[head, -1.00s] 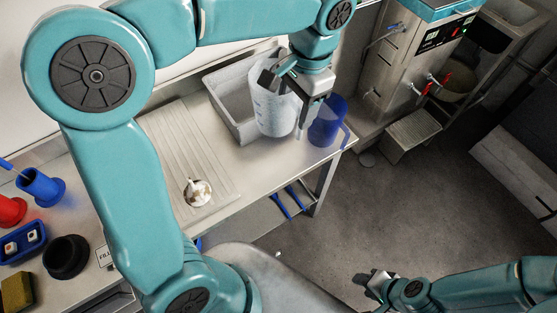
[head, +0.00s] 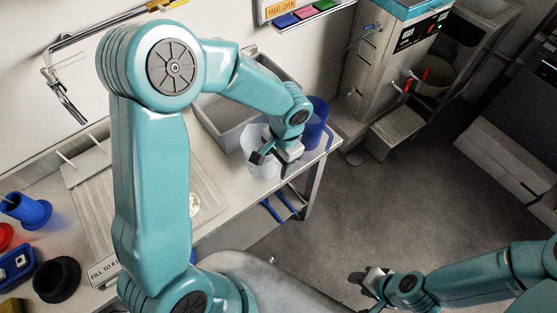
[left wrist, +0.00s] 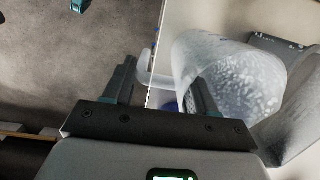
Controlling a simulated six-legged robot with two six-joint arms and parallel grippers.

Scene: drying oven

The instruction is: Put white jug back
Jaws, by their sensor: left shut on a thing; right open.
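The white jug (head: 262,171), translucent, is at the counter's front edge, in front of the sink. Whether its base rests on the counter is hard to tell. My left gripper (head: 273,160) is at its upper part and partly covers it. In the left wrist view the jug (left wrist: 235,80) has its mottled body by the right finger, and its pale handle reaches between the fingers of my left gripper (left wrist: 160,90); it is shut on the jug. My right gripper (head: 370,282) is open and empty over the floor at lower right.
A ribbed drainboard (head: 212,190) lies left. A metal apparatus (head: 395,85) stands at right.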

